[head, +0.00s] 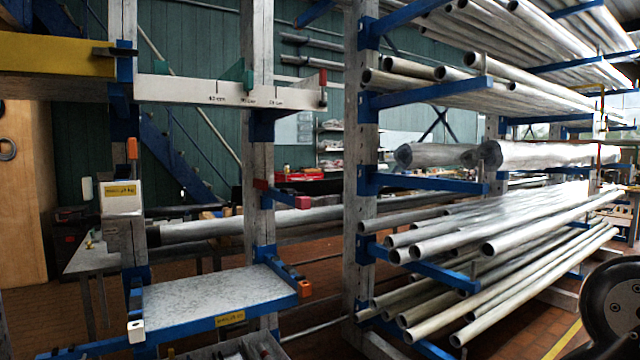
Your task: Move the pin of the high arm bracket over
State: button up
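No single pin is clearly marked as that of the high arm bracket. The left rack's upper white beam (190,90) carries small labels and has a red end piece (323,78) and a green piece (249,80). Blue brackets sit on the posts below it, one on the middle post (263,125). Small orange or red pieces that could be pins show on the left post (132,148) and on a mid-height blue arm (302,202). Another orange piece (304,289) is at the lower arm's end. My gripper is out of view; a dark round part, probably my arm, shows lower right.
A grey shelf board (205,298) lies on the low blue arms at left. At right, blue arms (425,90) bear many metal pipes (500,225) whose ends stick out toward me. A yellow beam (55,55) is at upper left. Brick floor shows between the racks.

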aim_at(261, 184)
jog(key=u, duration=0.55)
jog(key=i, duration=0.4)
jog(key=u, duration=0.7)
jog(key=i, duration=1.35)
jog(key=z, duration=1)
jog(key=i, duration=0.6)
jog(key=z, duration=0.75)
